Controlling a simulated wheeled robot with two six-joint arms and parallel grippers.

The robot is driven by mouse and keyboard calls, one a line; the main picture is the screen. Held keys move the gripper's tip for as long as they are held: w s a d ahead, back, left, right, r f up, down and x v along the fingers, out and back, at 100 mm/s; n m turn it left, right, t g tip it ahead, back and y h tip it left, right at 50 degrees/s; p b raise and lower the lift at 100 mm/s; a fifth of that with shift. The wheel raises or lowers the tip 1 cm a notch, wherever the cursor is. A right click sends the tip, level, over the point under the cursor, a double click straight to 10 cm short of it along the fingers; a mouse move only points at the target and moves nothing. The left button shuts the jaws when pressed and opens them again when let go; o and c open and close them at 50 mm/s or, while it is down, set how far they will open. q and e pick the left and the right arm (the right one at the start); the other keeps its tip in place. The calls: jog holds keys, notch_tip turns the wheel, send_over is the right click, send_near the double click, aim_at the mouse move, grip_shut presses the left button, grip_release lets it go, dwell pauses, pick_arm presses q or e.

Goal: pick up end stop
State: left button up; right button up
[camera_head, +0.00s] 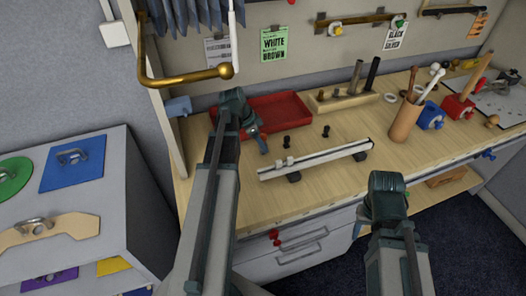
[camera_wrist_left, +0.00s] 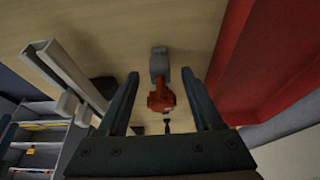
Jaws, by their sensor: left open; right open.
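A small piece with a grey block and a red knob (camera_wrist_left: 160,92), which looks like the end stop, lies on the wooden bench in the left wrist view. My left gripper (camera_head: 258,138) is open above the bench, between the red tray and the pale rail. Its fingers (camera_wrist_left: 165,100) stand on either side of the red-and-grey piece with a gap on both sides. In the head view my left gripper seems to hide this piece. My right gripper (camera_head: 387,195) is in front of the bench's front edge, away from the piece, open with nothing seen in it.
The pale rail (camera_head: 315,160) lies right of my left gripper, the red tray (camera_head: 282,100) behind it. Black knobs (camera_head: 286,141) (camera_head: 326,130) stand between them. A wooden peg holder (camera_head: 340,100) and brown cup (camera_head: 405,122) stand further right. A brass bar (camera_head: 185,77) hangs behind.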

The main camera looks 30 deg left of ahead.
pick_arm(q)
jog(key=b+x, duration=0.1)
jog(key=x, duration=0.2)
jog(key=shift+a+b, duration=0.15)
jog(key=shift+b, duration=0.2)
jog(key=shift+r, duration=0.15)
pick_arm(e)
notch_tip(320, 180, down, 2)
jog(key=shift+f, duration=0.2)
pick_arm(q)
grip_shut()
